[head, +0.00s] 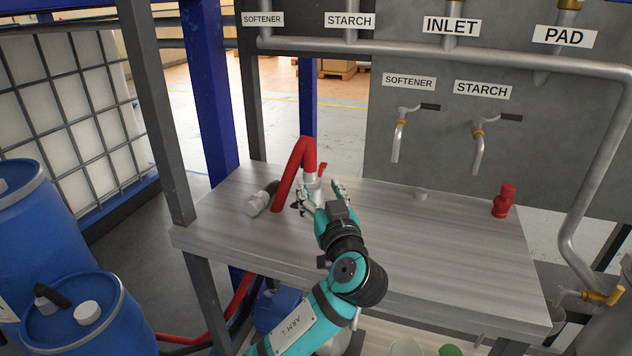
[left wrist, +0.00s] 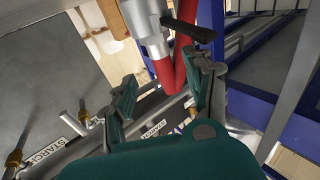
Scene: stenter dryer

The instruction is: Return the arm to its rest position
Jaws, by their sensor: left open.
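My left arm reaches over the grey wood-look table (head: 430,245) from the front. Its gripper (head: 322,194) is open near the middle of the table, close to a red hose (head: 290,172) with a metal end fitting (head: 312,185). In the left wrist view the two fingers of the gripper (left wrist: 166,90) stand apart. The metal fitting (left wrist: 150,32) and the red hose (left wrist: 188,58) show beyond them. I cannot tell whether a finger touches the fitting. My right gripper is not in view.
A grey-and-black bottle-like part (head: 259,201) lies left of the hose. A red fitting (head: 503,201) stands at the table's right. Softener tap (head: 398,135) and starch tap (head: 480,145) hang from the back panel. Blue drums (head: 75,310) stand at left. The table's right front is clear.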

